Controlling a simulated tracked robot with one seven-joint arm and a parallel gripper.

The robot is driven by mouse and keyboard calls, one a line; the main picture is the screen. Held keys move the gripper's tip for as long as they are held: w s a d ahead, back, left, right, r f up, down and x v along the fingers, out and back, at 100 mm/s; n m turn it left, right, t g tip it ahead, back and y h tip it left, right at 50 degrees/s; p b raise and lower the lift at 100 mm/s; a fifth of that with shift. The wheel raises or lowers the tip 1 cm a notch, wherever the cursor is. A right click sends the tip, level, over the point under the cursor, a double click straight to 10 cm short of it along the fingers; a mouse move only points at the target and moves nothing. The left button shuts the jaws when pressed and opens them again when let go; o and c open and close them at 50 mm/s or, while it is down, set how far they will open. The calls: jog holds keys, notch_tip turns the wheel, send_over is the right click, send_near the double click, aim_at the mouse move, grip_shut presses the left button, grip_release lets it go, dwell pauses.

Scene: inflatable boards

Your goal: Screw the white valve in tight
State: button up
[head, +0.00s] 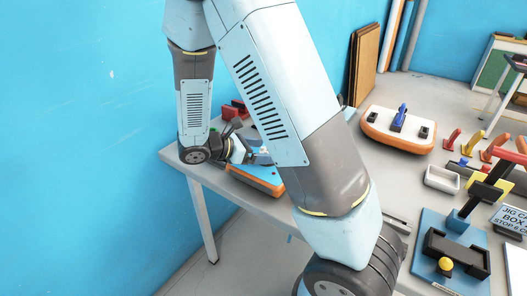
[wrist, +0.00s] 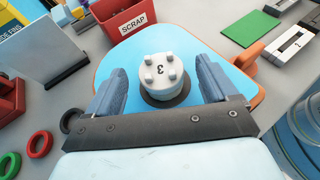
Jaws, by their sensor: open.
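The white valve (wrist: 163,72) has a round top with several small knobs and a dark mark like a 3. It sits in a dark ring (wrist: 181,96) on a blue board with an orange edge (wrist: 112,73). How deep it is seated I cannot tell. My gripper (wrist: 160,84) is open, with one finger on each side of the valve and a gap to both. In the head view my gripper (head: 238,150) is over the orange-edged board (head: 262,182) at the table's left end. My arm partly hides it there, and the valve shows only as a small pale patch.
A red SCRAP bin (wrist: 126,18) stands just beyond the board. Red and green rings (wrist: 40,144) lie at the left, near an upright panel (wrist: 40,50). Another orange-edged board (head: 398,128) and a blue jig (head: 440,262) are further right on the table.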

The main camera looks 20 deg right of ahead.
jog(key=v, duration=1.2)
jog(key=shift+a, duration=0.3)
jog(key=s+d+r+m+t+y, duration=0.4)
jog(key=s+d+r+m+y, duration=0.9)
jog(key=s+r+m, duration=0.4)
jog(key=shift+s+d+r+m, duration=0.4)
jog(key=shift+d+r+m, duration=0.15)
jog(key=shift+m, duration=0.55)
jog(key=shift+c, duration=0.4)
